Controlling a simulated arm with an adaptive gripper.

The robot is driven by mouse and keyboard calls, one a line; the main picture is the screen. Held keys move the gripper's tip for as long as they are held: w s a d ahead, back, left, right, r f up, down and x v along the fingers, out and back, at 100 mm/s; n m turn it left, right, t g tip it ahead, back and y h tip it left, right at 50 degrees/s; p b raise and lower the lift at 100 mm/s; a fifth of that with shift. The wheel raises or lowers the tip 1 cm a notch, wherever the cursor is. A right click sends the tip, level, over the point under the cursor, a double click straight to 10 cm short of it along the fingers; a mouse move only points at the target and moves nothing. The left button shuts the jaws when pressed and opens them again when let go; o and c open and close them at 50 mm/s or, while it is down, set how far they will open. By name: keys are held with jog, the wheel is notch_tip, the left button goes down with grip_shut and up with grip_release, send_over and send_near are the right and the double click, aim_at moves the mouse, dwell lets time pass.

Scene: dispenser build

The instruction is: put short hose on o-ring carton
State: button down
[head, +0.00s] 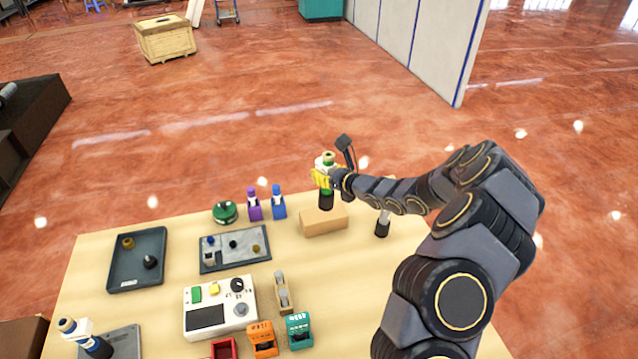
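The carton, a plain tan box (323,223), lies at the back of the table, right of the middle. My gripper (326,178), with yellow fingers, is above and behind its right half. It appears shut around an upright piece with a cream top, a green band and a black lower end (326,201). I take this piece to be the short hose, but its label cannot be read. Its lower end is close to the carton's top back edge. I cannot tell whether they touch. The fingers hide the middle of the piece.
A similar black piece (382,228) stands right of the carton, near my arm. Purple (254,207) and blue (278,205) holders and a green round part (225,212) stand left. Two dark trays (118,285) (205,266) and a white device (262,318) fill the left and front.

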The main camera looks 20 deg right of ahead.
jog(key=shift+w+d+f, duration=0.1)
jog(key=shift+w+f, duration=0.25)
jog(key=shift+f, duration=0.55)
jog(key=shift+w+a+f, duration=0.1)
jog(key=shift+w+f, duration=0.25)
jog(key=shift+f, duration=0.55)
jog(key=shift+w+d+f, duration=0.1)
jog(key=shift+w+f, duration=0.25)
jog(key=shift+f, duration=0.55)
jog(key=shift+f, duration=0.15)
jog(key=c, duration=1.2)
grip_release()
jog(key=shift+o, duration=0.2)
